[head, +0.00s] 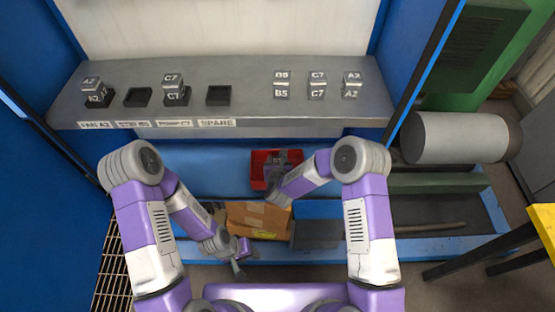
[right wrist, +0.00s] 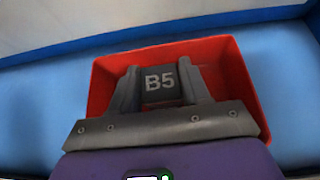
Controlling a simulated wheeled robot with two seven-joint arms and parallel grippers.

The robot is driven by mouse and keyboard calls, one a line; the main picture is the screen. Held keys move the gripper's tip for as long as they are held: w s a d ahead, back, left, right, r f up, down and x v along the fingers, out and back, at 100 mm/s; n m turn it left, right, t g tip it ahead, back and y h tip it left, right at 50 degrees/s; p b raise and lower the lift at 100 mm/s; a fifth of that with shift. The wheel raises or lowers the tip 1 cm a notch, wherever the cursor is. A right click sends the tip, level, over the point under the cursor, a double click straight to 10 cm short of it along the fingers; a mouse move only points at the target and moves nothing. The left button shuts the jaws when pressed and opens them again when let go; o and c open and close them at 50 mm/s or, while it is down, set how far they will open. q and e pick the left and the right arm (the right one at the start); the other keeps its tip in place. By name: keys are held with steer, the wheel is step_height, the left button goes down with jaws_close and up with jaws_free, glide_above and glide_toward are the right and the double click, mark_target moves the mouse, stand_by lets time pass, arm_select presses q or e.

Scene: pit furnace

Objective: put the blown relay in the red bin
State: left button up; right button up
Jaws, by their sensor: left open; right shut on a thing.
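The red bin (head: 258,158) stands on the blue ledge below the shelf; it also shows in the right wrist view (right wrist: 228,72). My right gripper (head: 277,163) is over the bin. In the right wrist view its two fingers are shut on a dark grey relay marked B5 (right wrist: 160,84), framed by the bin's walls. I cannot tell whether the relay touches the bin floor. In the head view the gripper mostly hides it. My left gripper (head: 241,262) is open and empty, low in front of the ledge.
The grey shelf (head: 250,110) bears a relay A2 (head: 97,92) and a relay C7 (head: 174,90) in sockets, an empty socket (head: 138,97) and an empty spare socket (head: 218,95). Relays B5 (head: 282,85), C7 (head: 317,85) and A2 (head: 351,85) stand right. A cardboard box (head: 258,217) lies below.

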steer(key=shift+f, duration=0.15)
steer(key=o, duration=1.1)
steer(key=shift+r, duration=0.5)
steer(key=p+v, duration=0.3)
steer(key=v, duration=0.9)
steer(key=s+d+f+n+g+y, duration=0.1)
steer(key=s+d+f+n+g, duration=0.2)
steer(key=s+n, duration=0.4)
steer(key=s+d+f+n+g+y, duration=0.1)
steer(key=s+d+f+n+g, duration=0.2)
steer(key=n, duration=1.2)
steer(key=s+d+f+n+g+y, duration=0.1)
steer(key=s+d+f+n+g, duration=0.2)
steer(key=s+n, duration=0.7)
steer(key=shift+s+d+f+n+g+y, duration=0.15)
steer(key=shift+f+n+g+y, duration=0.1)
steer(key=shift+f+g, duration=0.65)
steer(key=shift+s+f+n+g+y, duration=0.2)
steer(key=shift+f+g, duration=0.3)
steer(key=shift+f, duration=0.75)
